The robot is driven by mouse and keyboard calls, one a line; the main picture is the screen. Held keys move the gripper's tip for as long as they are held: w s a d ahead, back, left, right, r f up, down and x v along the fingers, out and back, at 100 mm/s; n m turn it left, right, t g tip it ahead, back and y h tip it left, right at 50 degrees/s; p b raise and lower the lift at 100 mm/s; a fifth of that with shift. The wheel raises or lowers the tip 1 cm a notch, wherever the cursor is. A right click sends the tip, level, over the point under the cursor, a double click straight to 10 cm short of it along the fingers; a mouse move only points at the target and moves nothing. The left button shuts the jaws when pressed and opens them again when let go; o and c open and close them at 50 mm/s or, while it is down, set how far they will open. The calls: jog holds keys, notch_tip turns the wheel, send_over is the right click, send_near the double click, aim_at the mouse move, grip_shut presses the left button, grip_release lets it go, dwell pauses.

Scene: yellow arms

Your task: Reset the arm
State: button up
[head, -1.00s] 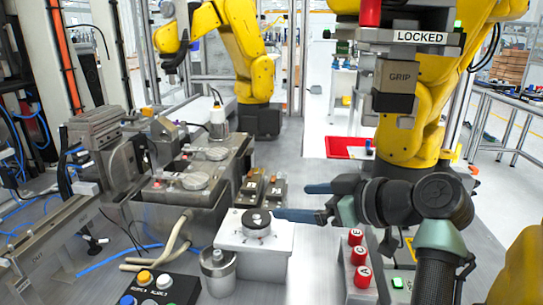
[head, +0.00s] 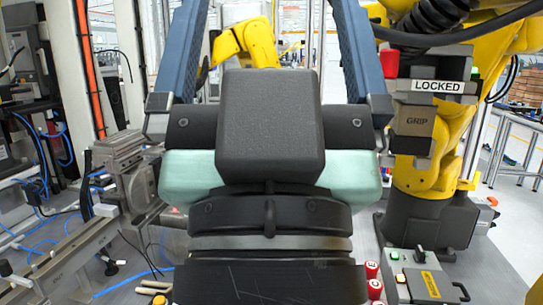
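My gripper (head: 268,18) is large and close in the middle of the head view. Its two dark blue fingers point upward and stand wide apart, with nothing held between them. The black and pale green wrist of my arm (head: 270,215) fills the lower middle. It hides most of the workbench, including the spot where the white block with the round dial stood.
Another yellow arm (head: 240,40) is behind my gripper. Grey machinery (head: 122,160) and blue hoses are at the left. Red buttons (head: 374,289) and a control box (head: 425,277) are at lower right.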

notch_tip(320, 180, up, 15)
jog(key=p, duration=1.3)
jog(key=shift+r, duration=0.15)
jog(key=shift+w, duration=0.1)
jog(key=shift+c, duration=0.2)
